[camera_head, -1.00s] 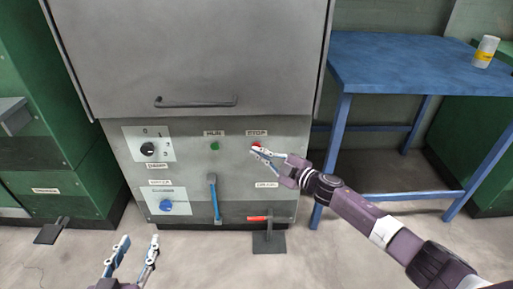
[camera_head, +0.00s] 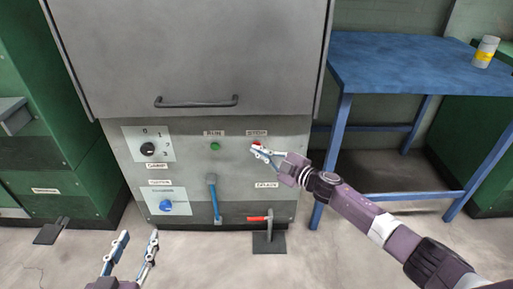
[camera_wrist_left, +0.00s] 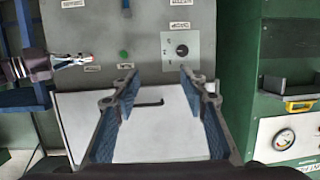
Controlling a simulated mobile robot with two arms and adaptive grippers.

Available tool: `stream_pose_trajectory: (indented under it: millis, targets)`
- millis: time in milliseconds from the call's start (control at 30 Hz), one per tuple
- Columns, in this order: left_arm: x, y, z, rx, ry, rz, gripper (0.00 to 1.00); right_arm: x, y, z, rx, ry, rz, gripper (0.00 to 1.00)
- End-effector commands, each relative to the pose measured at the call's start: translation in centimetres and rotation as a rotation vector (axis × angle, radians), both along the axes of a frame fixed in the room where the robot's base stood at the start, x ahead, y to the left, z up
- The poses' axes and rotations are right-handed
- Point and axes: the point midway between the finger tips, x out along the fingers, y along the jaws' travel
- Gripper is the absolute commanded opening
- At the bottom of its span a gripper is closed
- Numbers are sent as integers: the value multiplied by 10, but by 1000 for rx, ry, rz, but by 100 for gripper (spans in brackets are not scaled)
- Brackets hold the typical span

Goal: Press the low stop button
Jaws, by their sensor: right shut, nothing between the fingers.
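The red stop button (camera_head: 257,142) sits under the STOP label (camera_head: 257,133) on the grey machine's lower panel, partly hidden by my right gripper. My right gripper (camera_head: 256,151) is shut and empty, with its tips at the button's lower edge; I cannot tell whether they touch it. In the left wrist view, which shows the panel upside down, the right gripper (camera_wrist_left: 84,60) is at the left beside the button. My left gripper (camera_head: 135,245) is open and empty, low in front of the machine. Its fingers also frame the left wrist view (camera_wrist_left: 155,75).
A green button (camera_head: 215,146), a black knob (camera_head: 148,149), a blue knob (camera_head: 166,206) and a blue lever (camera_head: 213,196) share the panel. A red-handled lever (camera_head: 257,218) and a pedal (camera_head: 269,243) are below. A blue table (camera_head: 400,65) stands right.

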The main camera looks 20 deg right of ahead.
Motion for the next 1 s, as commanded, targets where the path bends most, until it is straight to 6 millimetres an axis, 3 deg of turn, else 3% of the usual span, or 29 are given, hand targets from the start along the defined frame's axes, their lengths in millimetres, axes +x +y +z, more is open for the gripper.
stream_pose_trajectory:
  millis: [567,1000]
  targets:
    - [1,-1,1,-1,-3,-1,40,1,-1,0,0,0,-2,0]
    - [-9,5,-23,26,112,7,40,-6,1,1,0,0,-1,0]
